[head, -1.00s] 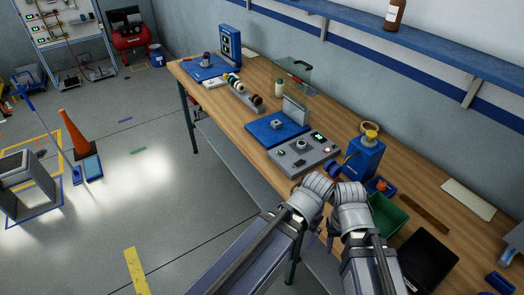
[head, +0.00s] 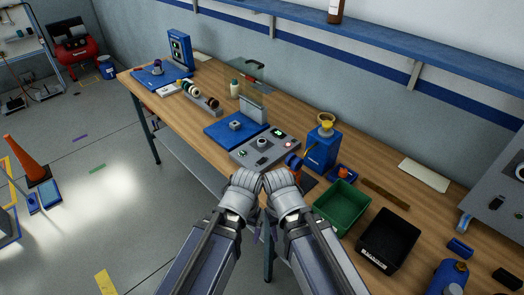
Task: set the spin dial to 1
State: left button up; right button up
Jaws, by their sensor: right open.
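A grey control box (head: 265,151) sits on the workbench's front edge, with a round dial (head: 262,143) on its top face and small lit green and red indicators. Its markings are too small to read. My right gripper (head: 281,179) is at the near side of the box, apart from the dial; it is open, its fingers mostly hidden by my wrist. My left gripper (head: 246,180) is close beside it, just in front of the box's near edge, with its fingers hidden.
A blue canister (head: 321,150), a green bin (head: 341,207) and a black bin (head: 388,239) stand to the right. The wooden workbench (head: 400,204) has bare wood between items.

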aim_at(261, 142)
jog(key=i+l+u, duration=0.3)
jog(key=i, duration=0.25)
jog(key=i+l, duration=0.4)
jog(key=i+u, duration=0.05)
jog(key=i, duration=0.05)
